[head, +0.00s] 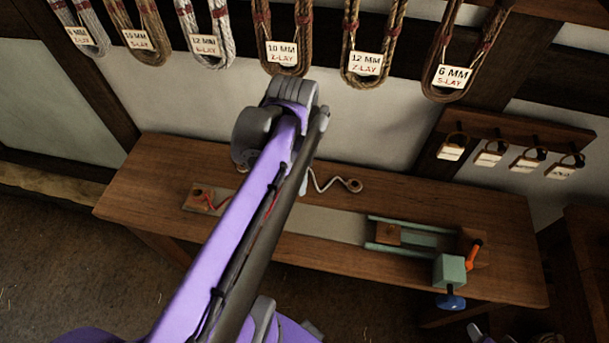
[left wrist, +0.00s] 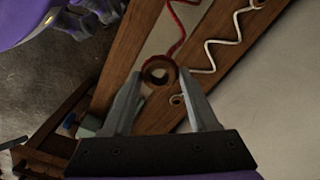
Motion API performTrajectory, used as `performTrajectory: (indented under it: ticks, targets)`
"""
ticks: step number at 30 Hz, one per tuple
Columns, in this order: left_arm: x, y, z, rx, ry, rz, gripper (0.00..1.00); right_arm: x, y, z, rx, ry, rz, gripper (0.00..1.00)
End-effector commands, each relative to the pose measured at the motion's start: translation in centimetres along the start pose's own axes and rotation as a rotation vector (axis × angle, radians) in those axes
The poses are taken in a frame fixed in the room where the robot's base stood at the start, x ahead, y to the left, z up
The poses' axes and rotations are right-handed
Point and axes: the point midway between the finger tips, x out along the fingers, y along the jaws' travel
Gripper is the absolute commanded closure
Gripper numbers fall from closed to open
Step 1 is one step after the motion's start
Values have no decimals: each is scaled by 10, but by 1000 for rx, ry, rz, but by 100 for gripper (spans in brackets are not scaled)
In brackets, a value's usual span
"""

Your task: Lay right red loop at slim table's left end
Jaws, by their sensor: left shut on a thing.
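My left gripper (left wrist: 160,76) is shut on the right red loop (left wrist: 170,77), a brown ring that sits between its two fingertips in the left wrist view. A wavy red cord (left wrist: 178,18) runs from the ring up the picture. In the head view, my left arm hides the held loop. The red cord's left part (head: 209,202) shows there beside a small wooden block at the left. The slim table (head: 150,165) is a long wooden bench against the wall, its left end bare wood.
A wavy white cord (head: 327,184) with a small ring (head: 353,185) lies behind a grey strip (head: 325,222) on the table. A teal vise (head: 449,270) with an orange handle stands at the right. Rope coils hang on the wall above.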

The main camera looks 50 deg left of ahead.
Motion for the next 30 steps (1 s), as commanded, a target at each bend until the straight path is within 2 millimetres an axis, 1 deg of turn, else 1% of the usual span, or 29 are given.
performTrajectory:
  ticks: [3,30]
  targets:
    - [1,-8,14,-6,-2,0,72,2,0,3,0,-3,0,40]
    - [0,-70,104,-9,-2,0,72,17,0,23,0,-22,0,40]
